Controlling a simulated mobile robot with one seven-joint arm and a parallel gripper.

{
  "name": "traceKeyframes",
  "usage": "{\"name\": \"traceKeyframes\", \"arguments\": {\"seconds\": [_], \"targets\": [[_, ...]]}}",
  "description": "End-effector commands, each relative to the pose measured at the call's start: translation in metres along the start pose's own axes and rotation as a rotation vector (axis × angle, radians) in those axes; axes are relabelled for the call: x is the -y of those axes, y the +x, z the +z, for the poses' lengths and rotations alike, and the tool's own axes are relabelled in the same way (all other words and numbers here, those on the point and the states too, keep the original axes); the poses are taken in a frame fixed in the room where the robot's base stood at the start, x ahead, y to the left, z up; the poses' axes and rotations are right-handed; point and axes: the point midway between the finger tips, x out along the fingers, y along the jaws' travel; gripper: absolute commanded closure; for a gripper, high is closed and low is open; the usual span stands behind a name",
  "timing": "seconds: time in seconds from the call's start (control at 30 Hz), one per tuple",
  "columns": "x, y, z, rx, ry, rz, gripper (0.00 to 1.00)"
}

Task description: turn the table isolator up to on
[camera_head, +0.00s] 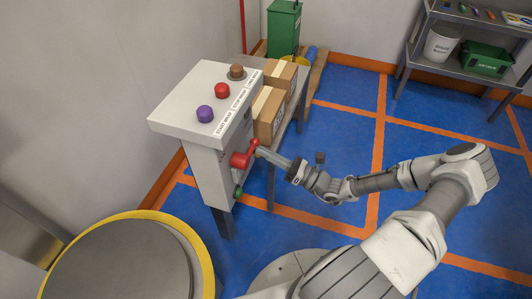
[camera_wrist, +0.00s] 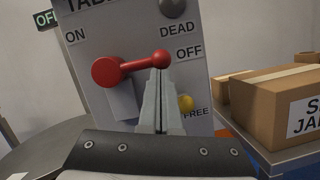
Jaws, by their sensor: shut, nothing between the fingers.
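The table isolator's red handle shows in the wrist view, with a round hub (camera_wrist: 107,71) at left and an arm ending in a red ball knob (camera_wrist: 161,57) at right. The arm points right, slightly up, toward the "OFF" label; "ON" is at upper left. In the head view the red handle (camera_head: 240,160) is on the cabinet's side face. My gripper (camera_wrist: 158,72) is shut and empty, its fingertips just under the knob. I cannot tell whether they touch it. The gripper also shows in the head view (camera_head: 259,150), its tips by the knob.
The white cabinet (camera_head: 165,123) has purple, red and brown buttons on top. Cardboard boxes (camera_wrist: 280,95) stand on a table close to its right. A yellow lamp (camera_wrist: 186,103) is beside "FREE", a grey one (camera_wrist: 172,6) near "DEAD". A yellow-rimmed round table (camera_head: 207,262) is at front left.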

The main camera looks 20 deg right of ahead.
Motion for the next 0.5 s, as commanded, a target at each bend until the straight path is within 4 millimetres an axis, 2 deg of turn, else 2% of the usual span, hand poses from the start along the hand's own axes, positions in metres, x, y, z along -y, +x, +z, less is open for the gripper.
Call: {"name": "traceKeyframes", "arguments": {"seconds": [0.5], "targets": [[-0.0003, 0.0029, 0.0094, 0.001, -0.106, 0.033, 1.0]]}}
